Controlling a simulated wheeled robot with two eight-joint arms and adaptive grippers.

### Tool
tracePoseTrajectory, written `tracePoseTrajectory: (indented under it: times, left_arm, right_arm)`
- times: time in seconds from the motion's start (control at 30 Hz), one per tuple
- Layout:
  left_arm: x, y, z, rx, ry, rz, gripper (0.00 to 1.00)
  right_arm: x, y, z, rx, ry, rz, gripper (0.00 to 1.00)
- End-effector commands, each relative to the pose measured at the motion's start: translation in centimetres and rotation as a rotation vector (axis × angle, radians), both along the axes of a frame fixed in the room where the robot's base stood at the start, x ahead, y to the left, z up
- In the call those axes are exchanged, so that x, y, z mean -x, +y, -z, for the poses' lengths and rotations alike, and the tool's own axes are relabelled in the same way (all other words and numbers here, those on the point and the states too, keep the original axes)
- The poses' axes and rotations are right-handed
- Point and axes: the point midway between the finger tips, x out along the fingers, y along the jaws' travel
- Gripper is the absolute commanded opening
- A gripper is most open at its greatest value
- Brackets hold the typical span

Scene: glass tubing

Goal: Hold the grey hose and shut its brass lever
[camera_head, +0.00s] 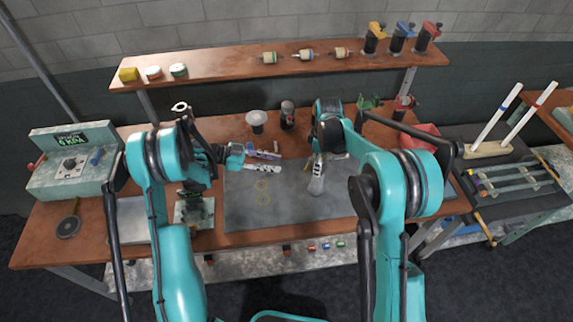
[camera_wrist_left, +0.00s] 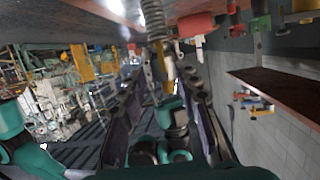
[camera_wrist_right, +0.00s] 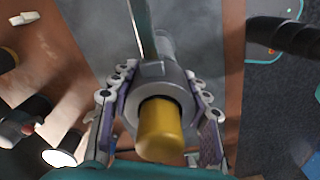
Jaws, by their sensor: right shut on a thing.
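The grey hose (camera_head: 316,184) stands over the dark mat, below my right gripper (camera_head: 318,160). In the right wrist view my right gripper (camera_wrist_right: 160,110) is shut around a grey collar (camera_wrist_right: 165,80) with a yellow end (camera_wrist_right: 160,132). A flat bar (camera_wrist_right: 143,30) runs up from the collar; I cannot tell surely that it is the brass lever. My left gripper (camera_head: 262,162) is open and empty, left of the hose, its fingers pointing right. In the left wrist view a ribbed grey length (camera_wrist_left: 153,22) and a yellow part (camera_wrist_left: 166,80) show beyond the open fingers (camera_wrist_left: 160,105).
A pale gauge box (camera_head: 75,165) stands at the left. A shelf (camera_head: 220,68) with small parts runs behind.

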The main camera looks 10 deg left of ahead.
Motion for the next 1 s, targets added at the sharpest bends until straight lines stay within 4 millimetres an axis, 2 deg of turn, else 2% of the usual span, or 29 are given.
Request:
tracePoseTrajectory:
  times: [0.17, 0.53, 0.83, 1.0]
  left_arm:
    - [0.3, 1.2, -0.3, 0.000, 0.000, 0.000, 0.32]
    - [0.2, 1.3, -0.1, 0.014, -0.002, 0.000, 0.31]
    - [0.1, 2.0, 2.0, 0.216, -0.046, 0.002, 0.31]
    - [0.4, 1.9, 2.5, 0.279, -0.061, 0.006, 0.31]
  right_arm:
    - [0.0, 0.0, 0.0, 0.000, 0.000, 0.000, 0.03]
    - [0.0, 0.0, 0.0, 0.000, 0.000, 0.000, 0.03]
    - [0.0, 0.0, 0.0, 0.000, 0.000, 0.000, 0.03]
    - [0.0, 0.0, 0.0, 0.000, 0.000, 0.000, 0.03]
